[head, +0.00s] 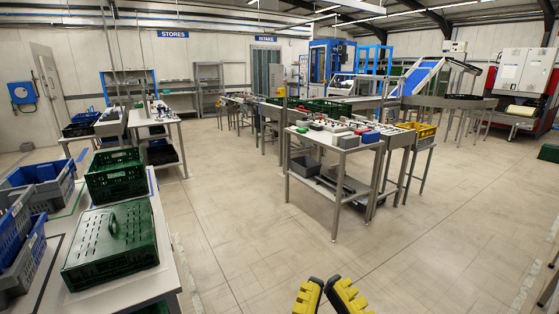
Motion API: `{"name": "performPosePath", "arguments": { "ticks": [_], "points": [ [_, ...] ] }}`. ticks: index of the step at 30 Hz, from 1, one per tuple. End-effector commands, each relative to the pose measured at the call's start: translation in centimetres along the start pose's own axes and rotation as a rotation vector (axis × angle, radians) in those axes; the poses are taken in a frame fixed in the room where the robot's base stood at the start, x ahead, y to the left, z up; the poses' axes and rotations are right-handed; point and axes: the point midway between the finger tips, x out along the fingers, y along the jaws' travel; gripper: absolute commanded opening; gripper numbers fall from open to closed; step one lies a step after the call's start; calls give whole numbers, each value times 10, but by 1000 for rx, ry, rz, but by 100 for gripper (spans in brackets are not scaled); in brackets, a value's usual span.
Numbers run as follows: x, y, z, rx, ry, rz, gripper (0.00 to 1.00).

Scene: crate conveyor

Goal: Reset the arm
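My gripper (326,284) shows at the bottom edge of the head view, right of the middle. I see nothing held between the fingertips. The rest of the gripper is below the picture's edge. Bare floor lies behind it in the view.
A green crate with a lid (110,244) sits on the left bench, with another green crate (115,174) behind it and blue-grey crates (40,182) beside them. The middle floor is clear.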

Motion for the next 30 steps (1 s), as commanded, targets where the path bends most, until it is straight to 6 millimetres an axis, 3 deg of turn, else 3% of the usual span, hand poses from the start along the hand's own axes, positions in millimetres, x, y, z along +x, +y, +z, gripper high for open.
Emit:
{"name": "performPosePath", "arguments": {
  "ticks": [1, 8, 22, 27, 30],
  "points": [
    [12, 3, -28, 1, -8, 11, 0],
    [43, 6, -104, 7, -12, 15, 0],
    [120, 9, -299, 15, -14, 18, 0],
    [138, 10, -344, 17, -15, 18, 0],
    [141, 10, -351, 17, -15, 18, 0]
  ]
}}
